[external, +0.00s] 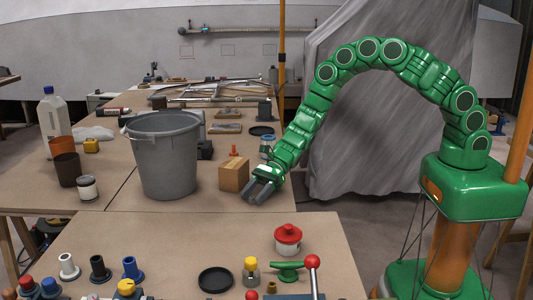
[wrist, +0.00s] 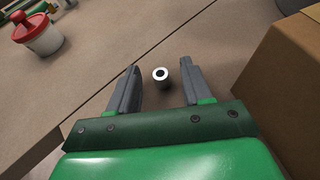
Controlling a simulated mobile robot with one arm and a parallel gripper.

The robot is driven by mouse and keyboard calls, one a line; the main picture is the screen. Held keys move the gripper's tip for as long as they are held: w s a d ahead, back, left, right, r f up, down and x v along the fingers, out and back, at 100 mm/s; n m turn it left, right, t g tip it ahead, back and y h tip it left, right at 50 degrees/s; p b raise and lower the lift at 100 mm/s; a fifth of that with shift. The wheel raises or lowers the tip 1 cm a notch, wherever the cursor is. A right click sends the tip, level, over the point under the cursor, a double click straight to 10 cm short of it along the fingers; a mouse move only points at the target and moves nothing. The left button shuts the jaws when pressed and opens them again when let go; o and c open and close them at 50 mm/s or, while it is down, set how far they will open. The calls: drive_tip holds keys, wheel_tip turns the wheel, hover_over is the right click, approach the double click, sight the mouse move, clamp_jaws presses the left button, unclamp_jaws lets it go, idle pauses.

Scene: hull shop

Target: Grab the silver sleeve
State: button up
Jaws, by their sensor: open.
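The silver sleeve (wrist: 161,75) is a small upright cylinder with a bright pale rim and a dark hole, standing on the brown tabletop in the wrist view. My gripper (wrist: 160,70) is open, with one grey finger on each side of the sleeve in that view and visible gaps on both sides. I cannot tell how far above or short of the sleeve the fingertips are. In the external view my gripper (external: 254,196) is low over the table, beside a cardboard box. I cannot make out the sleeve there.
The cardboard box (external: 232,175) is close by my gripper, and it fills the right of the wrist view (wrist: 290,85). A large grey bucket (external: 165,165) stands left of the box. A red-lidded pot (external: 288,240) is on the front table. A seam separates the tables.

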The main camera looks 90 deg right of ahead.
clamp_jaws()
drive_tip(key=shift+r, duration=0.15)
idle(0.4)
